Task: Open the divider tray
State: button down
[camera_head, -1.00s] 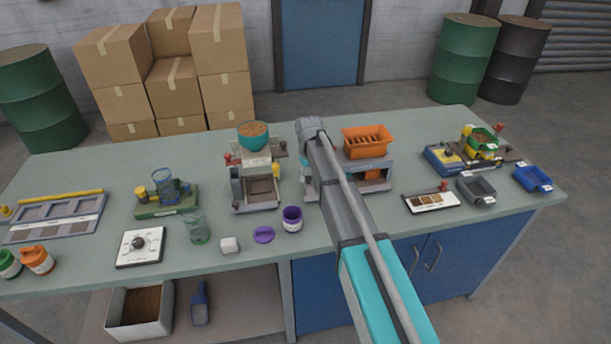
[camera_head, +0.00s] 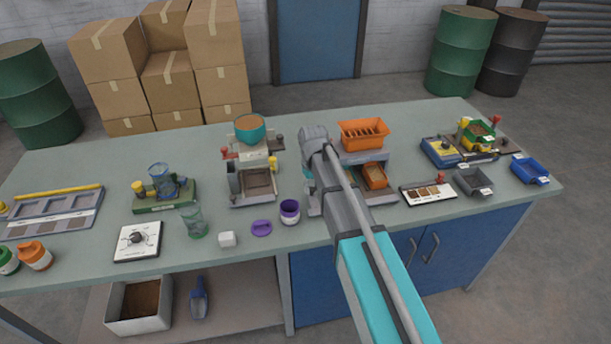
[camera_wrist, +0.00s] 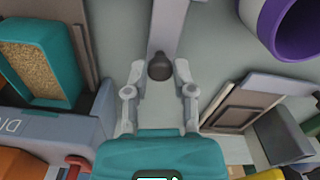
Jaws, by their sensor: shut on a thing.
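The divider is a grey stand with an orange slotted hopper (camera_head: 363,134) on top, right of my arm in the head view. An orange tray with grain (camera_head: 375,176) stands out from its front. In the wrist view a teal tray with grain (camera_wrist: 38,62) lies left of my gripper, in front of a grey body with partly visible lettering (camera_wrist: 35,124). My gripper (camera_wrist: 160,72) is shut on a dark knob (camera_wrist: 158,67) at the end of a pale grey bar (camera_wrist: 168,25). My arm hides the divider's left part in the head view.
A purple cup (camera_head: 289,210) and purple lid (camera_head: 261,228) lie left of my arm. A machine with a teal bowl (camera_head: 250,128) stands farther left. A sample card (camera_head: 429,192) and grey scoop tray (camera_head: 473,182) lie to the right.

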jog(key=shift+s+d, duration=0.2)
jog(key=shift+s, duration=1)
jog(key=shift+c, duration=2.4)
grip_release()
jog(key=shift+o, duration=0.2)
jog(key=shift+w, duration=0.1)
